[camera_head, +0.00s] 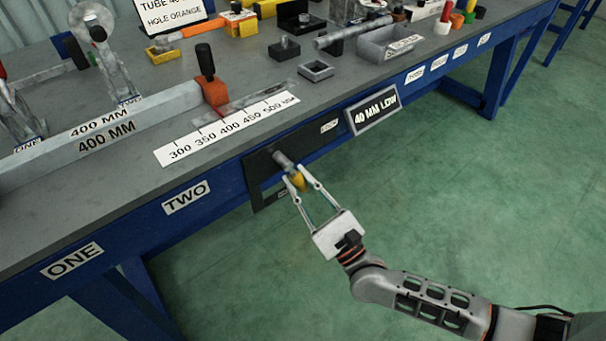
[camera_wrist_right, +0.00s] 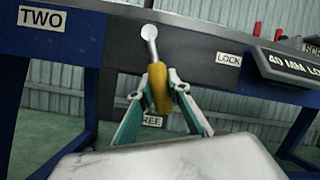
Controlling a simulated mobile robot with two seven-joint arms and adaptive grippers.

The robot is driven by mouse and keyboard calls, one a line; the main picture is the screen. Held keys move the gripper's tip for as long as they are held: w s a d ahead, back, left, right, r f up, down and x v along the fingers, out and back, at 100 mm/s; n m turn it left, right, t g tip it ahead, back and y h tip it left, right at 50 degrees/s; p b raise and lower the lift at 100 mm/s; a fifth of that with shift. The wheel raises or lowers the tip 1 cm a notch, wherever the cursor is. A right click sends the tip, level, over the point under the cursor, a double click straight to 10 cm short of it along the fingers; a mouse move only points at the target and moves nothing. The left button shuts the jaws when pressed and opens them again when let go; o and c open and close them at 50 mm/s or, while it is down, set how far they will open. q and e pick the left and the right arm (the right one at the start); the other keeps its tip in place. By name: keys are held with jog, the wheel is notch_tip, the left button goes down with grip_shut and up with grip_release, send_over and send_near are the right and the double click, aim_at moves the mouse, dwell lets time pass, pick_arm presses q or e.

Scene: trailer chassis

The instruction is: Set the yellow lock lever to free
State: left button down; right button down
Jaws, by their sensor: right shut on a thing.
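The yellow lock lever (camera_head: 298,181) sticks out from a black plate (camera_head: 262,163) on the front of the workbench. In the right wrist view the yellow grip (camera_wrist_right: 159,88) hangs below a grey metal rod (camera_wrist_right: 151,42), tilted slightly from upright. A LOCK label (camera_wrist_right: 228,59) is on the plate at upper right, and a partly covered label reading "REE" (camera_wrist_right: 152,121) is below the lever. My right gripper (camera_head: 297,182) is shut on the yellow grip, with one finger on each side. My left gripper is not in view.
A "40 MM LOW" sign (camera_head: 373,110) juts from the bench front, right of the plate. The bench top (camera_head: 120,170) holds a ruler strip (camera_head: 228,130), an orange stop with a black knob (camera_head: 212,88) and a grey tray (camera_head: 390,43). The green floor in front is clear.

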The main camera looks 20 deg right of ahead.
jog(key=shift+s+a+f+m+h, duration=0.2)
jog(key=shift+a+f+m+h, duration=0.15)
jog(key=shift+m+h, duration=0.4)
jog(key=shift+a+m+t, duration=0.3)
jog(key=shift+m, duration=0.55)
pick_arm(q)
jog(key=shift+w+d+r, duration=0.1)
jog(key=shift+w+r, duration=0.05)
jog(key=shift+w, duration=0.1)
pick_arm(e)
jog(key=shift+s+h, duration=0.1)
jog(key=shift+h, duration=0.15)
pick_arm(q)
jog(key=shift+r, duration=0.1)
pick_arm(e)
jog(key=shift+m, duration=0.3)
jog(key=c, duration=1.9)
grip_release()
jog(key=shift+r, duration=0.1)
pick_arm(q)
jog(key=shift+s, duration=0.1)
pick_arm(e)
jog(key=shift+s, duration=0.1)
jog(key=v, duration=0.7)
jog(key=shift+s, duration=0.15)
